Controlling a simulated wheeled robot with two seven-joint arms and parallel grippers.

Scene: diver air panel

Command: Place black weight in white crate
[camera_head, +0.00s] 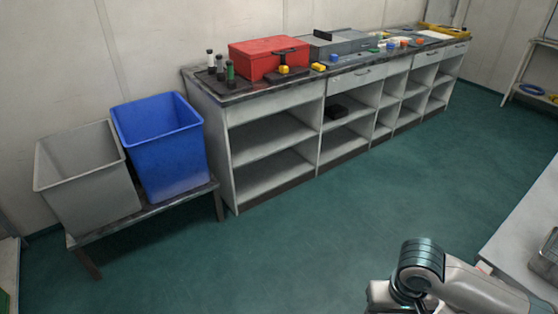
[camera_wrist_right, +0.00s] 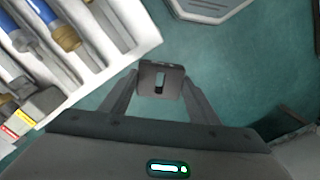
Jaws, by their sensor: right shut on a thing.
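My right gripper (camera_wrist_right: 160,88) is shut on a dark weight (camera_wrist_right: 149,76), a small block with a slot in its face, held between the two fingertips in the right wrist view. The weight does not show in the head view. The white crate (camera_head: 85,178), pale greyish and open-topped, stands at the left of the head view on a low bench. Its inside looks empty as far as I can see. My right arm shows at the bottom right of the head view, far from the crate. My left gripper is in neither view.
A blue crate (camera_head: 165,150) stands right beside the white crate on the low bench (camera_head: 150,222). A long shelf unit (camera_head: 270,140) carries a red toolbox (camera_head: 268,57). A white tray (camera_wrist_right: 130,40) with tools is close to my right gripper. The green floor between is clear.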

